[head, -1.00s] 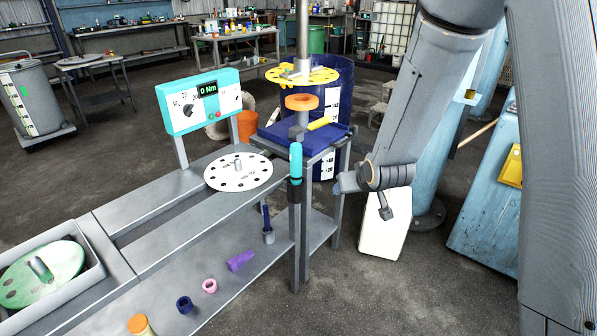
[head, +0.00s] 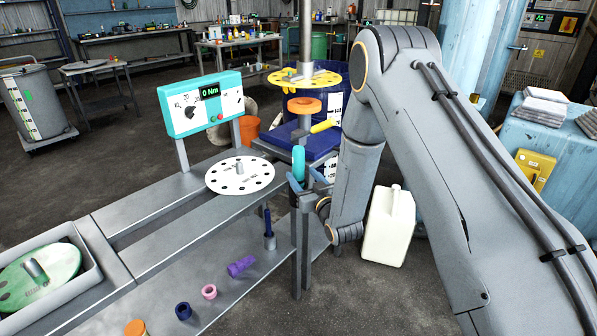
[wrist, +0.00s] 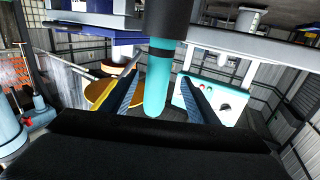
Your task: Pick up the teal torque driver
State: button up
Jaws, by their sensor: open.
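The teal torque driver (head: 298,163) stands upright at the right front corner of the metal bench, its teal handle uppermost. In the wrist view, the driver (wrist: 158,80) shows its teal handle and dark lower part, with the handle lying between the two fingers. My gripper (head: 307,180) is at the driver's handle, reaching in from the right. In the wrist view, my gripper (wrist: 160,84) is open, with a visible gap on each side of the handle. The driver's lower part is partly hidden by my gripper in the head view.
A white perforated disc (head: 240,175) and a teal torque display (head: 201,102) reading 0 Nm are left of the driver. Behind it are an orange ring (head: 304,105) and a yellow disc (head: 303,78) on a vertical shaft. A white jug (head: 389,226) stands on the floor to the right.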

aim_at(301, 171)
jog(key=shift+p+x, duration=0.65)
jog(key=shift+x, duration=1.7)
jog(key=shift+d+r, duration=0.15)
jog(key=shift+r, duration=0.05)
jog(key=c, duration=1.3)
